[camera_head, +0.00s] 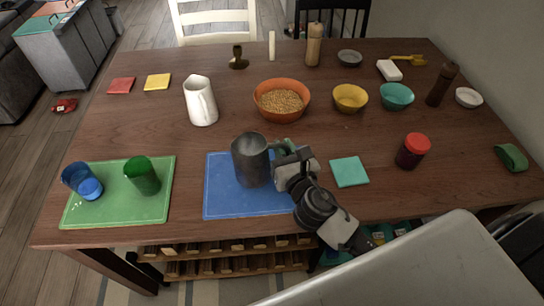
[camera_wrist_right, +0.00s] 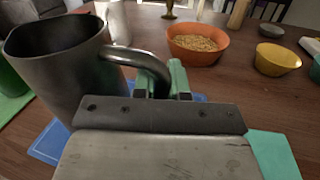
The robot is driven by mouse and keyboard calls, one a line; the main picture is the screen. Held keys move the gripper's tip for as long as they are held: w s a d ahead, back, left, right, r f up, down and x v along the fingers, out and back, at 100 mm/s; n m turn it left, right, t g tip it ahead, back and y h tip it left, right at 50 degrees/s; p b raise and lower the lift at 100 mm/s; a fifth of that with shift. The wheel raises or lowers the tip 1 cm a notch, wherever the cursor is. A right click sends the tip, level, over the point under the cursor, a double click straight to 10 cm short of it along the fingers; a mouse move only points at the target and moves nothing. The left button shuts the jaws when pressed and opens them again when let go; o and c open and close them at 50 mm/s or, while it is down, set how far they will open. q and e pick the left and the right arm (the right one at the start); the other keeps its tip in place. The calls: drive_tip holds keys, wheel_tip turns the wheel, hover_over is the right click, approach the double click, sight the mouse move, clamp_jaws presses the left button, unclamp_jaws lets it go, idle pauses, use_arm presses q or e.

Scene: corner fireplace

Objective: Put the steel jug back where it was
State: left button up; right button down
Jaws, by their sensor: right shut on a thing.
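The dark grey steel jug (camera_head: 252,162) stands upright over the blue mat (camera_head: 235,206) in the head view. I cannot tell for sure whether its base touches the mat. Its handle points right, toward my right gripper (camera_head: 291,156). In the right wrist view the jug (camera_wrist_right: 62,68) fills the left side, and its opening shows dark inside. The green fingers of my right gripper (camera_wrist_right: 172,80) are shut on the jug's handle. The fingertips are partly hidden behind the gripper body. My left gripper is in neither view.
A green mat (camera_head: 110,213) with a blue cup (camera_head: 80,180) and a green cup (camera_head: 143,176) lies left. A white pitcher (camera_head: 201,103) and an orange bowl (camera_head: 282,86) stand behind the jug.

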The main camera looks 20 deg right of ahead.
drive_tip(key=shift+w+a+f+b, duration=0.1)
drive_tip(key=shift+w+f+b, duration=0.35)
drive_tip(key=shift+w+f, duration=0.5)
drive_tip(key=shift+w+a+f+b, duration=0.1)
drive_tip(key=shift+w+f+b, duration=0.4)
drive_tip(key=shift+f, duration=0.8)
drive_tip(key=shift+w+f+b, duration=0.45)
drive_tip(key=shift+w+f, duration=0.3)
drive_tip(key=shift+f, duration=0.4)
drive_tip(key=c, duration=1.6)
unclamp_jaws()
drive_tip(key=shift+f, duration=0.15)
drive_tip(key=o, duration=0.4)
drive_tip(key=shift+o, duration=0.2)
